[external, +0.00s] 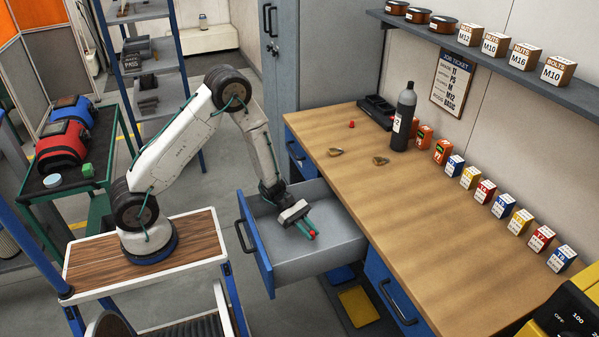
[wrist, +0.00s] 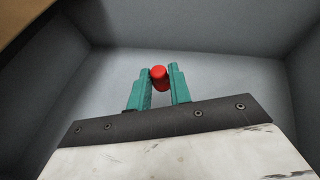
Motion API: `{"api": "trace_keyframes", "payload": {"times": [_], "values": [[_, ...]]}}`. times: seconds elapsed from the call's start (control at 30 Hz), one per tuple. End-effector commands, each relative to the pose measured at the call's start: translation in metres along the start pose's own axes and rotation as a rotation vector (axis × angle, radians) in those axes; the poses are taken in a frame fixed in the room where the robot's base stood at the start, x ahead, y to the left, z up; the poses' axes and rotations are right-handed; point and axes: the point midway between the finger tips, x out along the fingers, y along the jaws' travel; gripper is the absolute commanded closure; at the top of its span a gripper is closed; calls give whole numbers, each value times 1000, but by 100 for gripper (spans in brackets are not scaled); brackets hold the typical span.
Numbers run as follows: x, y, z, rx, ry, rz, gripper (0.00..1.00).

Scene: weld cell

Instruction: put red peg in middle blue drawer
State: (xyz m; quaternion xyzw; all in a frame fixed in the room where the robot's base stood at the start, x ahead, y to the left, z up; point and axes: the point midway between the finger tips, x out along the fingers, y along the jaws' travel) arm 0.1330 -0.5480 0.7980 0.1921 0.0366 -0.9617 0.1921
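The red peg (external: 313,234) is at the tips of my gripper (external: 306,229), inside the open middle blue drawer (external: 256,243). In the wrist view the red peg (wrist: 159,77) sits between the two green fingers of my gripper (wrist: 160,80), with both fingers against its sides. The drawer's grey floor (wrist: 215,75) lies beyond the fingertips. Whether the peg touches that floor is hard to tell. The drawer is pulled out from the wooden bench, between two other blue fronts.
The bench (external: 430,220) holds a dark bottle (external: 404,115), two small brass-coloured pieces, a small red object (external: 351,124) and a row of labelled boxes. The drawer walls stand around my gripper. A green cart (external: 95,200) with welding helmets is at the left.

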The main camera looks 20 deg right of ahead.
Motion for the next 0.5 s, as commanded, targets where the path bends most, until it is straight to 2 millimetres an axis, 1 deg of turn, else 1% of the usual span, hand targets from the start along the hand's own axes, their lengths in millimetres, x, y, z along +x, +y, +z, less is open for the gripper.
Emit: {"api": "trace_keyframes", "payload": {"times": [0.03,0.07,0.37,0.5], "values": [[0,0,0,-1,0,0,67],[0,0,0,-1,0,0,59],[0,0,1,-1,0,0,59],[-5,0,12,2,-1,0,59]]}}
